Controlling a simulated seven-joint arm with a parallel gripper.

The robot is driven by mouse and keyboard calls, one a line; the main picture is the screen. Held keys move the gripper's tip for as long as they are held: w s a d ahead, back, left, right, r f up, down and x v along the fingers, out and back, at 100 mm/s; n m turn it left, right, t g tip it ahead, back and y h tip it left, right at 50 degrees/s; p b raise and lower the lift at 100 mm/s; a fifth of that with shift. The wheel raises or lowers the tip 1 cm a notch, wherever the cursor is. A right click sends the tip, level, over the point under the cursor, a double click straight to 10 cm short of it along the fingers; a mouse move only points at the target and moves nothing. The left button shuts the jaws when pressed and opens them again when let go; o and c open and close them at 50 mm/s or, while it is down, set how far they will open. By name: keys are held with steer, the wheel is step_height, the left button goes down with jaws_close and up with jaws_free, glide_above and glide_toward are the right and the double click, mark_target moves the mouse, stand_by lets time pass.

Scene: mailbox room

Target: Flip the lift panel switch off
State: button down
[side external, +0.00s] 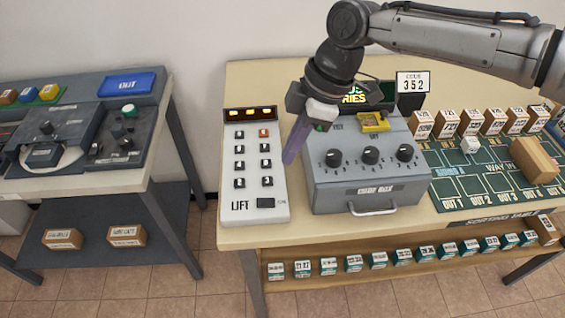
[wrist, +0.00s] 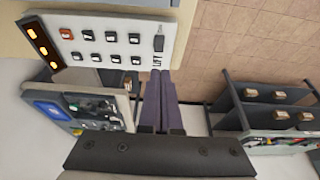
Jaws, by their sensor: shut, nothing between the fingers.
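The lift panel (side external: 252,185) is a white box lying on the tan table, with several black buttons, one orange-red button and a lit display at its top. Its switch (side external: 266,203) is a dark rocker at the lower right of the panel, beside small lettering. In the wrist view the panel (wrist: 101,24) is at the top, with the dark switch (wrist: 158,43) near its right end. My gripper (side external: 288,160) is shut and empty, above the panel's right edge, farther back than the switch. Its purple fingers (wrist: 163,73) point towards the switch end in the wrist view, apart from it.
A grey code box (side external: 366,188) with three knobs and a front handle stands close to the panel's right. A green sorting mat (side external: 450,190) with small boxes lies farther right. Another console (side external: 75,130) stands at the left, across a floor gap.

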steer(key=shift+d+r, duration=0.15)
steer(key=shift+r, duration=0.3)
steer(key=shift+w+a+r, duration=0.1)
steer(key=shift+a+r, duration=0.1)
steer(key=shift+a, duration=0.5)
glide_toward(260, 202)
steer(key=x, duration=0.5)
steer(key=shift+a+f, duration=0.1)
steer(key=shift+a, duration=0.05)
steer(key=shift+a+f, duration=0.1)
steer(key=shift+f, duration=0.55)
